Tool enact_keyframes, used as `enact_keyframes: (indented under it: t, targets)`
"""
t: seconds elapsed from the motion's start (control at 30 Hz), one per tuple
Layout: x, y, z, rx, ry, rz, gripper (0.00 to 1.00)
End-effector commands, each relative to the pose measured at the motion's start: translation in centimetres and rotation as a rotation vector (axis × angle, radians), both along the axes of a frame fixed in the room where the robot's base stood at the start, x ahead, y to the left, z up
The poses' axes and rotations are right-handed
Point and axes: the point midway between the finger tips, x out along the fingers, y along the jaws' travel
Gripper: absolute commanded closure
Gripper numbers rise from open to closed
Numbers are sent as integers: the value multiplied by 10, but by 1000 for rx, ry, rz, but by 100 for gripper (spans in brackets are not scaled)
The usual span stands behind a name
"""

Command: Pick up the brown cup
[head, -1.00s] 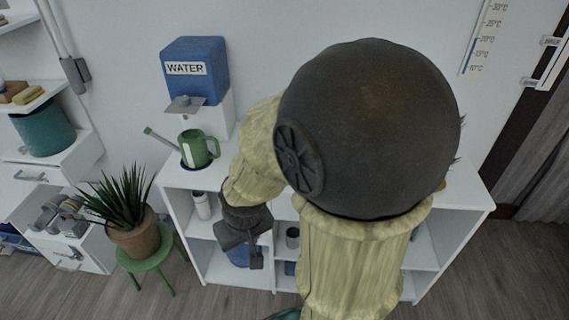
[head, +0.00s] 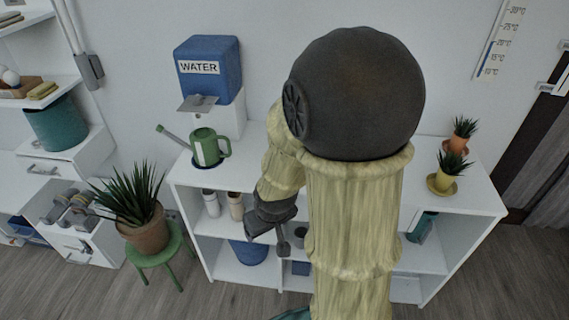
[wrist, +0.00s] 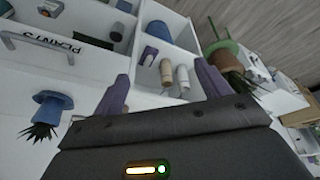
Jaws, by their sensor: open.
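A tan-brown cup (wrist: 166,72) lies between the lines of my fingers in the wrist view, in an open shelf compartment beside a white cup (wrist: 183,80). In the head view the tan-brown cup (head: 236,205) stands on the shelf's upper left level, right of the white cup (head: 212,203). My gripper (wrist: 163,88) is open and empty, its purple fingers wide apart. In the head view my gripper (head: 267,238) is in front of the shelf, right of the cup and apart from it. My arm hides part of the shelf.
A watering can (head: 206,148) and a blue water dispenser (head: 210,70) stand on the white shelf desk (head: 440,205). A blue bucket (head: 250,252) sits below the cups. A potted plant (head: 145,230) on a green stool (head: 165,252) stands left. Small plants (head: 443,183) are at the right.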

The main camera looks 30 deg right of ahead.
Motion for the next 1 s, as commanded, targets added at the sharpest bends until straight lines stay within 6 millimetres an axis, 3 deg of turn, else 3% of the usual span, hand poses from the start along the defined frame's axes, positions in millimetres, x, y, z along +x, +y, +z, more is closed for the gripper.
enact_keyframes:
  t: [0.2,0.5,0.77,1.0]
  targets:
    - [44,-24,-36,-16,-150,124,24]
    - [81,-39,-69,28,-440,226,24]
    - [92,-56,-70,64,-760,162,24]
    - [81,-90,-50,31,-1068,-54,24]
